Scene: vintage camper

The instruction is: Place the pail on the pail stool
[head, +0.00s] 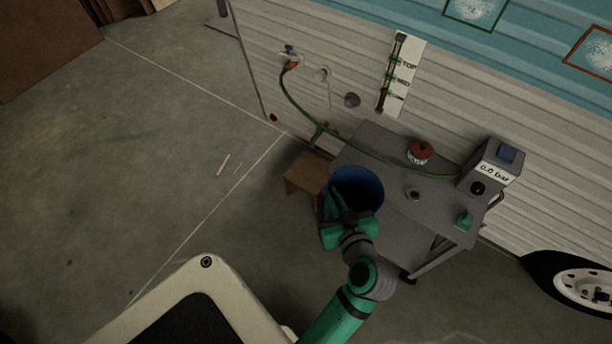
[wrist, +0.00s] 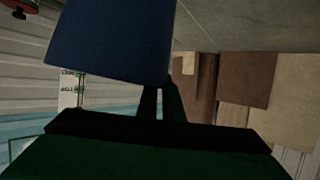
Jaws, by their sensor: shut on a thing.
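The blue pail (head: 357,187) is at the left end of the grey table in the head view, in front of and partly over the small brown wooden stool (head: 307,173). My gripper (head: 345,215) is at the near side of the pail, shut on it. In the wrist view the pail (wrist: 112,40) fills the upper left, with my gripper's dark fingers (wrist: 161,103) at its lower right edge. The pail hides part of the stool and table. I cannot tell whether the pail touches the stool.
The grey table (head: 385,221) holds a red-lidded pot (head: 420,152), a small grey cup (head: 412,193), a teal item (head: 464,220) and a gauge box (head: 490,168). A green hose (head: 310,120) runs from the camper wall to the box.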

